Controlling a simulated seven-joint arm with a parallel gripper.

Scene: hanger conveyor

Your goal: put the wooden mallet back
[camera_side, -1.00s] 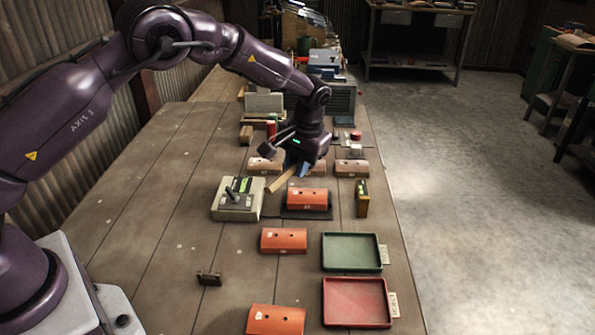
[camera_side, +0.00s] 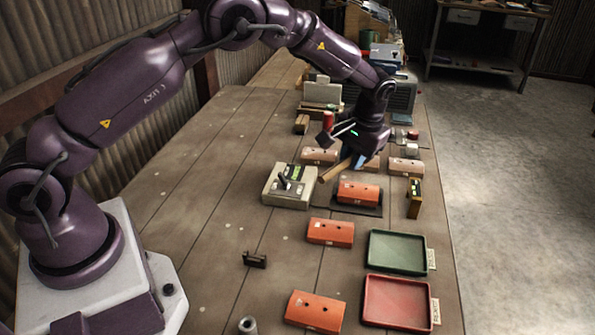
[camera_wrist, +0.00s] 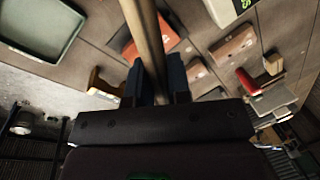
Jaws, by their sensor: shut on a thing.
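My gripper (camera_side: 358,164) is over the middle of the bench in the side view, pointing down. Its blue fingers (camera_wrist: 156,72) are shut on a pale wooden bar, seemingly the handle of the wooden mallet (camera_side: 337,171). In the wrist view the mallet (camera_wrist: 143,32) runs up between the fingers and out of the top edge. In the side view it slants down and left from the fingers, just above or beside the orange blocks. I cannot make out the mallet's head, nor whether the mallet touches anything below.
A grey control box (camera_side: 290,187) with a lever stands left of the mallet. An orange block on a dark base (camera_side: 357,193) is just in front. A small dark bracket (camera_side: 255,260), a green tray (camera_side: 397,268) and a red tray (camera_side: 397,325) are nearer. The bench's left side is clear.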

